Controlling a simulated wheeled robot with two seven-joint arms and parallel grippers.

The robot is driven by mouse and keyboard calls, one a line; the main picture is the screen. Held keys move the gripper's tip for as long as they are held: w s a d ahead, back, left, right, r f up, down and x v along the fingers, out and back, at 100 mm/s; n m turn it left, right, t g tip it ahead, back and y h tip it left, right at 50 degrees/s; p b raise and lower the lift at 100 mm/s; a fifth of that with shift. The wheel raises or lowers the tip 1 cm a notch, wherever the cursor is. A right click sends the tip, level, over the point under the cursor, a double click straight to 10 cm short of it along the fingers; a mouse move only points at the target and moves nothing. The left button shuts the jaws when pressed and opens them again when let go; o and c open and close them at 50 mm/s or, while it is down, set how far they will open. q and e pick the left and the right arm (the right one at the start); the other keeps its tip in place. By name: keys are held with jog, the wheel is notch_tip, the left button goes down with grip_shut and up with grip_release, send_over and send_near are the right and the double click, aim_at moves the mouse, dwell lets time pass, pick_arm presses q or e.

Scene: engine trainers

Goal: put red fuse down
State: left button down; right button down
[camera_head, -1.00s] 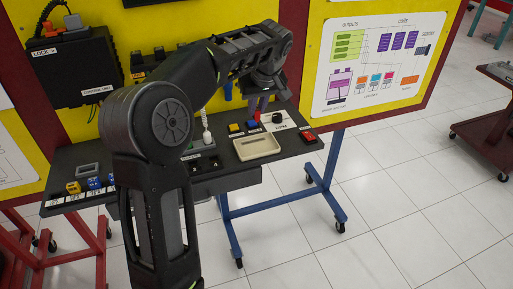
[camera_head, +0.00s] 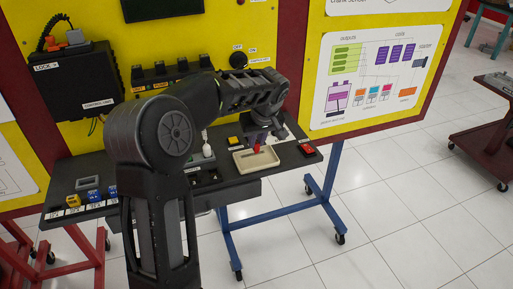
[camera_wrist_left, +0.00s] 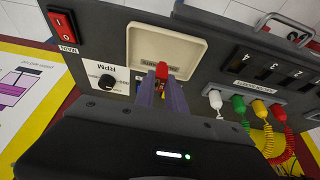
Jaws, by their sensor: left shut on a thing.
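My left gripper (camera_head: 259,142) is shut on the red fuse (camera_head: 256,149) and points down over the beige tray (camera_head: 262,164) on the dark bench. In the left wrist view the red fuse (camera_wrist_left: 161,71) sticks out between the purple fingers of the gripper (camera_wrist_left: 162,86). There it overlaps the near part of the tray (camera_wrist_left: 155,43), beside its label. I cannot tell whether the fuse touches the tray floor. The tray looks empty otherwise. My right gripper is not in view.
A red MAIN switch (camera_wrist_left: 62,25) and a black RPM knob (camera_wrist_left: 106,81) flank the tray. White, green, yellow and red plugs (camera_wrist_left: 238,103) stand on the other side. A yellow block (camera_head: 234,141) sits behind the tray. Tiled floor lies beyond the bench.

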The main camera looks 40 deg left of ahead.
aim_at(257, 145)
pick_arm(q)
notch_tip(257, 145, down, 3)
jog(key=shift+f, duration=0.1)
jog(key=shift+f, duration=0.1)
jog(key=c, duration=1.4)
grip_release()
